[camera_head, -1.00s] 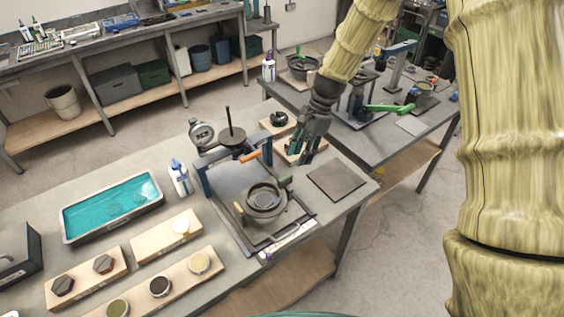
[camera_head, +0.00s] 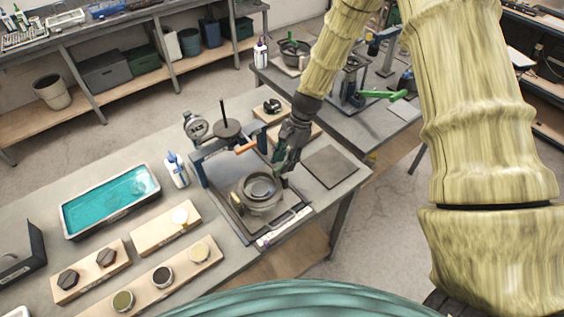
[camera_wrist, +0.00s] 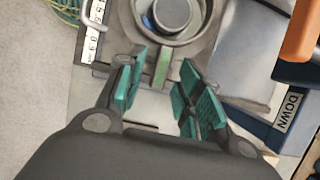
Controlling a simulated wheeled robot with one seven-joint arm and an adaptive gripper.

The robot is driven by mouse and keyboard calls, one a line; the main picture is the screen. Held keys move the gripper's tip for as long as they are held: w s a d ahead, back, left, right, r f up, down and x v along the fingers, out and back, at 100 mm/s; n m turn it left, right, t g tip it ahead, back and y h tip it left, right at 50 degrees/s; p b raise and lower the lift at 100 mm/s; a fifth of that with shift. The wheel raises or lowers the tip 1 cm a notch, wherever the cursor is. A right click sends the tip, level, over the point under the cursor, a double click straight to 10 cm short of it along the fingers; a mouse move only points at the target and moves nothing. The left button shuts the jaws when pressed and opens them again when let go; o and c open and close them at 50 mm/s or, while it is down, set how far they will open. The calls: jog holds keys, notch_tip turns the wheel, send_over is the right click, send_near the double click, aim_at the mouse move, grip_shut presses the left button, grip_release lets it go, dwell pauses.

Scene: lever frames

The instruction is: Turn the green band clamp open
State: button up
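The green band clamp's handle (camera_wrist: 162,68) shows in the wrist view as a short green bar. It sticks out from the rim of a round grey metal pot (camera_wrist: 196,28), which also stands on the bench fixture in the head view (camera_head: 260,206). My gripper (camera_wrist: 164,82) is open, with one teal-padded finger pair on each side of the green bar. I see a gap on both sides and no clear contact. In the head view my gripper (camera_head: 283,164) is at the pot's back right and largely hides the clamp handle.
An orange-handled lever (camera_head: 246,146) and a blue press frame stand behind the pot. A white bottle (camera_head: 176,171) and a teal-filled tray (camera_head: 112,200) are to the left. A dark flat plate (camera_head: 331,166) lies to the right. Another green lever (camera_head: 384,95) is on the far table.

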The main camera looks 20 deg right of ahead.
jog(key=shift+p+x, duration=0.3)
jog(key=shift+x, duration=0.7)
jog(key=shift+w, duration=0.1)
grip_shut()
